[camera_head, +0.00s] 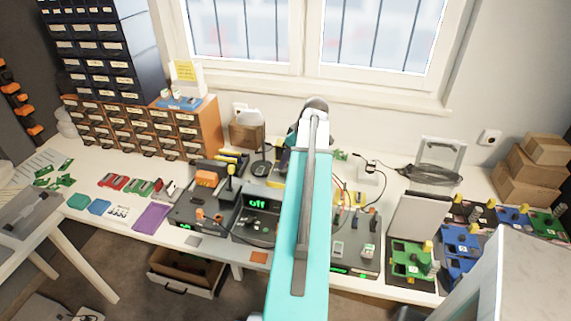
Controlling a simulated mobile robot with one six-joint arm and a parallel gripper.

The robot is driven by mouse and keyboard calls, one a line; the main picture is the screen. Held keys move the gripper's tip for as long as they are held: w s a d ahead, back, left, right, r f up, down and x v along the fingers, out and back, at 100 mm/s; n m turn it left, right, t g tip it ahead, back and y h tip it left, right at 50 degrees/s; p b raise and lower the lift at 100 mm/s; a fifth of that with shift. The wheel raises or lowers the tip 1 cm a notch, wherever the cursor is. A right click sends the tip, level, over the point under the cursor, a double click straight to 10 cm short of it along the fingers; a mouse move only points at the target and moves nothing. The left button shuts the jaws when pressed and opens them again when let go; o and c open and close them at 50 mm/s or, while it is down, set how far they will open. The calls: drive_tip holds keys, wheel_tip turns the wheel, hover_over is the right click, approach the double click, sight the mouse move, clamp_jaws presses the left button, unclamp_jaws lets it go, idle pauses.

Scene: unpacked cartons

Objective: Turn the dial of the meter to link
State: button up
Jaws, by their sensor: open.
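A dark box with a green lit display (258,203) that seems to read "off" stands on the bench, left of my arm. It may be the meter, but I cannot make out a dial or a "link" mark. A small dark and yellow device (282,162) behind it is partly covered by my arm. My teal arm reaches up the middle of the view and covers part of the bench. My gripper (317,106) is at its far end near the window wall, above the back of the bench. Its fingers are mostly hidden, and no held thing shows.
Orange drawer units (140,128) stand at the back left. A dark unit (355,243) with leads is right of my arm. Green boards (410,257), blue trays (458,243) and cardboard boxes (525,190) crowd the right. An open drawer (187,275) is below the bench.

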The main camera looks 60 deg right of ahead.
sight(283, 172)
drive_tip(key=shift+p+x, duration=0.65)
drive_tip(key=shift+x, duration=2.25)
